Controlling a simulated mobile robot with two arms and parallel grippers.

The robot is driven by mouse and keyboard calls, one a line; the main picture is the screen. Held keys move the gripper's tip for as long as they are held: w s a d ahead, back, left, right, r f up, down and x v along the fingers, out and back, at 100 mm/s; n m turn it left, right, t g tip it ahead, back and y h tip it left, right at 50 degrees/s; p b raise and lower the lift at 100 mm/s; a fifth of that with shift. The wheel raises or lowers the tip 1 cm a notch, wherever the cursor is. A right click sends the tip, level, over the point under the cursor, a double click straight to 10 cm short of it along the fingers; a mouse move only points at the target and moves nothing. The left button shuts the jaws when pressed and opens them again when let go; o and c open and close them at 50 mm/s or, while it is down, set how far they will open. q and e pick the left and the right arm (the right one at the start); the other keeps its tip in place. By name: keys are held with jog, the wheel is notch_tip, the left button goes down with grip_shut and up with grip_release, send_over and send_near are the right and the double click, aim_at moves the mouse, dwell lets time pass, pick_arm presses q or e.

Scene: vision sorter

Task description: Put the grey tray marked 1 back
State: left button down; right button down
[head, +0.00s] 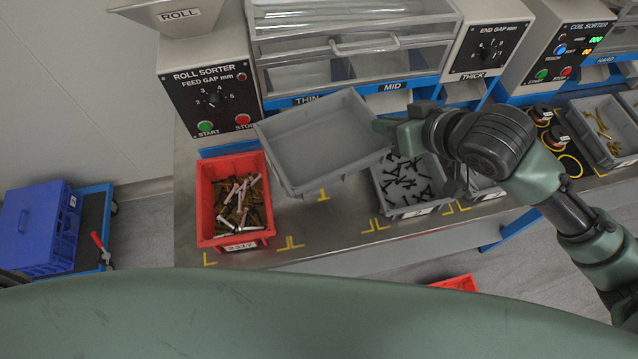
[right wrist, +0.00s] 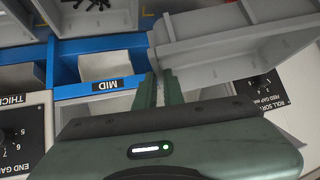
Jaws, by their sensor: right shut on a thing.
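An empty grey tray (head: 320,140) is held above the bench, turned askew, in front of the roll sorter's THIN and MID slots. No number on it can be read. My right gripper (head: 384,126) is shut on the tray's right wall near its upper right corner. The tray also shows in the right wrist view (right wrist: 240,50), with its rim between the fingers of my right gripper (right wrist: 159,84). The bench (head: 330,240) below has yellow corner marks. My left gripper is not in view.
A red bin (head: 204,205) of mixed screws stands left of the tray. A grey tray (head: 378,178) of dark screws stands to its right, partly behind my right arm. The clear-fronted roll sorter (head: 350,45) is behind. A blue crate (head: 38,225) is at the far left.

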jog(key=shift+w+a+r+n+y, duration=0.15)
jog(key=shift+r+n, duration=0.2)
jog(key=shift+r, duration=0.25)
jog(key=shift+s+a+r+n+y, duration=0.15)
jog(key=shift+r+n, duration=0.2)
jog(key=shift+r, duration=0.2)
notch_tip(320, 180, down, 10)
jog(key=shift+g, duration=0.3)
jog(key=shift+w+f, duration=0.1)
jog(key=shift+f, duration=0.15)
jog(key=c, duration=1.5)
grip_release()
jog(key=shift+f, duration=0.1)
jog(key=v, duration=1.2)
jog(key=shift+r, duration=0.45)
